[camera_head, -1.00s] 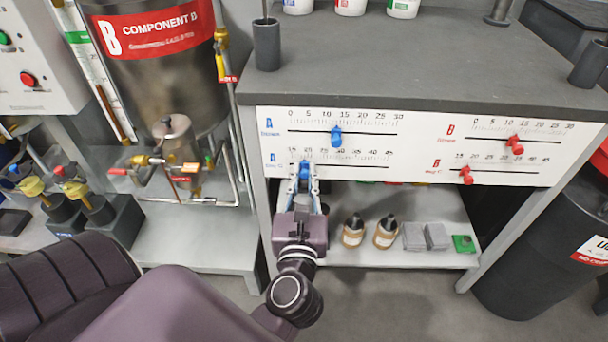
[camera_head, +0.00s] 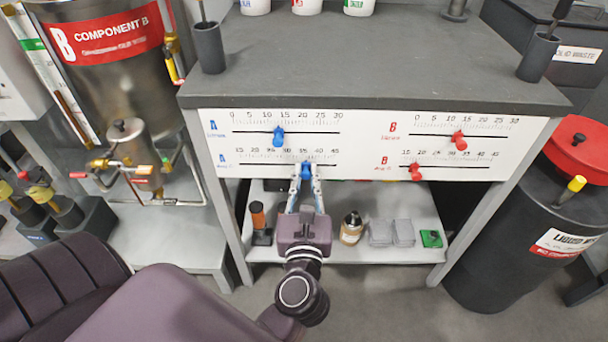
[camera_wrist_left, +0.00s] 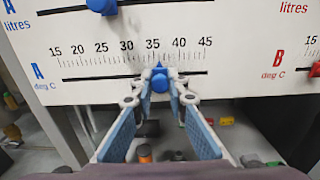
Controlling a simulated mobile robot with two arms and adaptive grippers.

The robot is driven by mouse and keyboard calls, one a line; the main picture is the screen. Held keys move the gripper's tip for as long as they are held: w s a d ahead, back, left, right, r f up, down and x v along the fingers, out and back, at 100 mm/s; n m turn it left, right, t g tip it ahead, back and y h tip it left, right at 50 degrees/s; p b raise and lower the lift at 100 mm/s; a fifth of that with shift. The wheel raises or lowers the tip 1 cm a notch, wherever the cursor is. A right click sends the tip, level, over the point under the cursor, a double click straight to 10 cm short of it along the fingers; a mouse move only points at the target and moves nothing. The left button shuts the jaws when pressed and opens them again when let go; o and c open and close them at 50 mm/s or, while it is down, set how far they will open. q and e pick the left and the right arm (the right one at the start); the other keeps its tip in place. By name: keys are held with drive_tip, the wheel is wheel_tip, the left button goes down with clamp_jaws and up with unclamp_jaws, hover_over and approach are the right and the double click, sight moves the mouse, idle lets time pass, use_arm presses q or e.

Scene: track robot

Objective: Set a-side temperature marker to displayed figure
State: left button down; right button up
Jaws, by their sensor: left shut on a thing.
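The white scale panel (camera_head: 350,146) faces me under the bench top. Its lower left row, marked A deg C, has a blue temperature marker (camera_head: 306,171) on a dark horizontal slot. The marker also shows in the left wrist view (camera_wrist_left: 160,80), its tip just right of the 35 mark. My left gripper (camera_head: 305,186) comes from below and is shut on this marker, one finger on each side; its fingers also show in the left wrist view (camera_wrist_left: 160,90). No readable temperature display shows. My right gripper is not in view.
A blue litres marker (camera_head: 279,136) sits on the slot above. Red B markers (camera_head: 459,140) (camera_head: 415,173) are at the right. Below, a shelf (camera_head: 340,248) holds bottles and grey blocks. A black drum (camera_head: 515,235) stands at right.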

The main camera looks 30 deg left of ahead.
use_arm(q)
drive_tip(key=c, duration=1.9)
unclamp_jaws()
drive_tip(key=shift+s+d, duration=0.1)
drive_tip(key=v, duration=1.2)
